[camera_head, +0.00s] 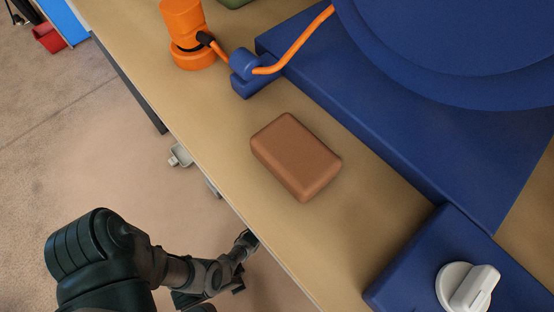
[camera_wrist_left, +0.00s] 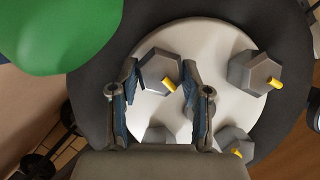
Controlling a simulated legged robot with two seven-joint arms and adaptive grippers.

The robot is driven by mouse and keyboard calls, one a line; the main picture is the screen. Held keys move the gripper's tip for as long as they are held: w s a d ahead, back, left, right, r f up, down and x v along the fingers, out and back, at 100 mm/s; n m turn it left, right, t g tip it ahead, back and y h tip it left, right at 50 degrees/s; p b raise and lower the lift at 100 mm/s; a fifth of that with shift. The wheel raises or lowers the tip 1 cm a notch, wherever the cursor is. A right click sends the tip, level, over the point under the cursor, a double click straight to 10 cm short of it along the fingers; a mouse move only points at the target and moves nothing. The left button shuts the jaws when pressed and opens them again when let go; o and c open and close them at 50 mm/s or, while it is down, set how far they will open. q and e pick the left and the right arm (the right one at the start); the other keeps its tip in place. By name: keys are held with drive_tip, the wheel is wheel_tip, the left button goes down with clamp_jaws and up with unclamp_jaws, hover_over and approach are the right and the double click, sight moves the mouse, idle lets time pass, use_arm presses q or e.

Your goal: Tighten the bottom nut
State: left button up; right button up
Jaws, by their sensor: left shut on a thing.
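In the left wrist view a white disc (camera_wrist_left: 205,95) carries several grey hexagonal nuts, some with a yellow mark. My left gripper (camera_wrist_left: 160,82) is shut on one nut (camera_wrist_left: 158,68), with a blue-padded finger on either side of it. Another nut (camera_wrist_left: 256,72) sits to the right, and one (camera_wrist_left: 236,142) sits lower right. A further nut (camera_wrist_left: 158,134) is partly hidden by the gripper. In the head view my left gripper (camera_head: 246,243) is at the table's near edge; the nuts do not show there. My right gripper is not in view.
A dark ring (camera_wrist_left: 290,110) surrounds the disc, and a green rounded object (camera_wrist_left: 60,30) is at upper left. On the wooden table (camera_head: 225,115) are a brown block (camera_head: 296,157), an orange object (camera_head: 184,30) with a cord, and large blue equipment (camera_head: 400,130).

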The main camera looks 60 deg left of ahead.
use_arm(q)
drive_tip(key=shift+s+d+f, duration=0.1)
drive_tip(key=shift+d+f, duration=0.05)
drive_tip(key=shift+d, duration=0.1)
drive_tip(key=o, duration=1)
drive_tip(key=shift+c, duration=0.2)
drive_tip(key=shift+o, duration=0.9)
drive_tip(key=shift+a, duration=0.1)
